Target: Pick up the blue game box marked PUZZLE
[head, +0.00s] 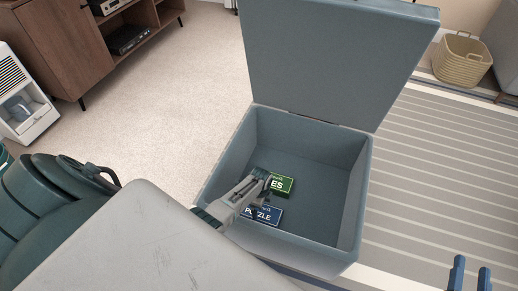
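The blue game box marked PUZZLE (264,215) lies flat, label up, on the floor of an open grey-blue chest (355,205), towards its near side. A green game box (283,187), with "ES" readable, lies just beyond it.
The chest lid (340,60) stands raised at the back. A wooden cabinet (75,40) stands top left, and a wicker basket (461,60) top right. Two blue posts (470,276) show at bottom right. Open carpet (180,90) lies left of the chest, a striped rug (440,180) right.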

